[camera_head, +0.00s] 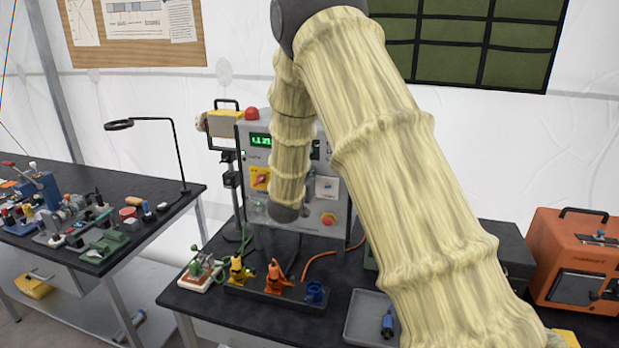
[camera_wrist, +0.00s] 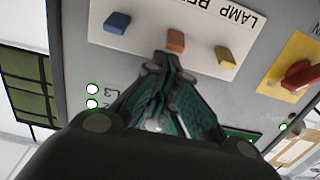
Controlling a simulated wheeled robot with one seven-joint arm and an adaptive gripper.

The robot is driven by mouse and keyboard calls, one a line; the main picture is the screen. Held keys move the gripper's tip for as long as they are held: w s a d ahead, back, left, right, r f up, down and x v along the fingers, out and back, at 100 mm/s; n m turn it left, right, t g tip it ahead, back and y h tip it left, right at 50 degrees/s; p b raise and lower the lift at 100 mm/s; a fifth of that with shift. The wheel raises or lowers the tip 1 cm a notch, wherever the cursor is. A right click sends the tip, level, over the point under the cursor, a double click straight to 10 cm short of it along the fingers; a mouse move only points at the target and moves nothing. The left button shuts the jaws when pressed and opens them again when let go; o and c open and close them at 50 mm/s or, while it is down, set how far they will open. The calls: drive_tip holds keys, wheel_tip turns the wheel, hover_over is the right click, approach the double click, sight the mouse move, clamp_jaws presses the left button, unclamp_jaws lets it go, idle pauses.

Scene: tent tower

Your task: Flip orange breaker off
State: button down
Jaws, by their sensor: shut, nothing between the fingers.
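The orange breaker (camera_wrist: 175,39) is the middle of three small switches on a white label strip in the wrist view. A blue switch (camera_wrist: 117,22) is on its left and a yellow one (camera_wrist: 225,57) on its right. The lettering appears upside down. My gripper (camera_wrist: 164,66) is shut and empty, its fingertips just below the orange breaker in the picture. I cannot tell whether they touch it. In the head view my arm covers the middle of the grey control box (camera_head: 339,221), hiding the orange breaker and my fingers.
A red rotary switch (camera_wrist: 300,76) on a yellow plate lies right of the strip in the wrist view. In the head view, a red button (camera_head: 328,219) is low on the box. A rack with coloured plugs (camera_head: 273,281) stands in front, and a grey tray (camera_head: 366,318) lies right of it.

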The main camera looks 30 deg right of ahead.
drive_tip(key=b, duration=0.1)
drive_tip(key=f+h+b, duration=0.1)
drive_tip(key=b, duration=0.1)
drive_tip(key=shift+a+t, duration=0.25)
drive_tip(key=shift+t, duration=0.05)
drive_tip(key=shift+a+f+t+b, duration=0.2)
drive_tip(key=shift+t+b, duration=0.3)
drive_tip(key=shift+b, duration=1.15)
drive_tip(key=t+h+b, duration=0.1)
drive_tip(key=b, duration=0.2)
drive_tip(key=h+b, duration=0.1)
drive_tip(key=b, duration=0.3)
drive_tip(key=f+t+h+b, duration=0.1)
drive_tip(key=b, duration=0.2)
drive_tip(key=shift+s+a+f+t+h, duration=0.1)
drive_tip(key=shift+s+a+t+h, duration=0.2)
drive_tip(key=shift+s, duration=0.1)
